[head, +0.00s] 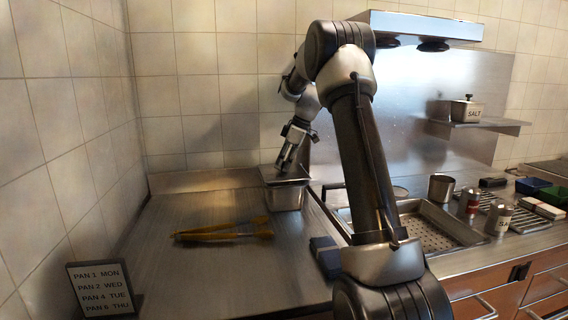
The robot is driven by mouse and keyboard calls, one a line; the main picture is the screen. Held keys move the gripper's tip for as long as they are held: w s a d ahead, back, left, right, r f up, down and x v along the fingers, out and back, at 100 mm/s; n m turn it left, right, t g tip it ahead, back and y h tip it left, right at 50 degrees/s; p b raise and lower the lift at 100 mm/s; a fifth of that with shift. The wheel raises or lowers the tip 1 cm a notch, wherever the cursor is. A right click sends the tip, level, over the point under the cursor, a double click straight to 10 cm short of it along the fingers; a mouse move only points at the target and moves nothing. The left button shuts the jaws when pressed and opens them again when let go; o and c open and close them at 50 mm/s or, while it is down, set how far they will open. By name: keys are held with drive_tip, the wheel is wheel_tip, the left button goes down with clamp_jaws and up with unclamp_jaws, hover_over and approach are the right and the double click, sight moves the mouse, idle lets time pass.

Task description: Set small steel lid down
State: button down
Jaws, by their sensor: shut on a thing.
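My gripper (284,168) points down over a small steel pan (286,198) at the back of the left steel counter. It is shut on the small steel lid (270,178), which lies at the height of the pan's rim. I cannot tell whether the lid rests on the rim or hangs just above it. The fingertips and the lid's handle are too small to make out clearly.
Yellow tongs (222,231) lie on the counter, with clear steel around them. A dark blue block (325,256) lies nearer the front. A label sign (100,289) stands front left. A perforated basin (425,226) and red-labelled shakers (472,200) are to the right.

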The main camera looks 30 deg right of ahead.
drive_tip(key=shift+f, duration=0.15)
drive_tip(key=shift+f, duration=0.35)
drive_tip(key=shift+f, duration=0.1)
drive_tip(key=c, duration=1.2)
unclamp_jaws()
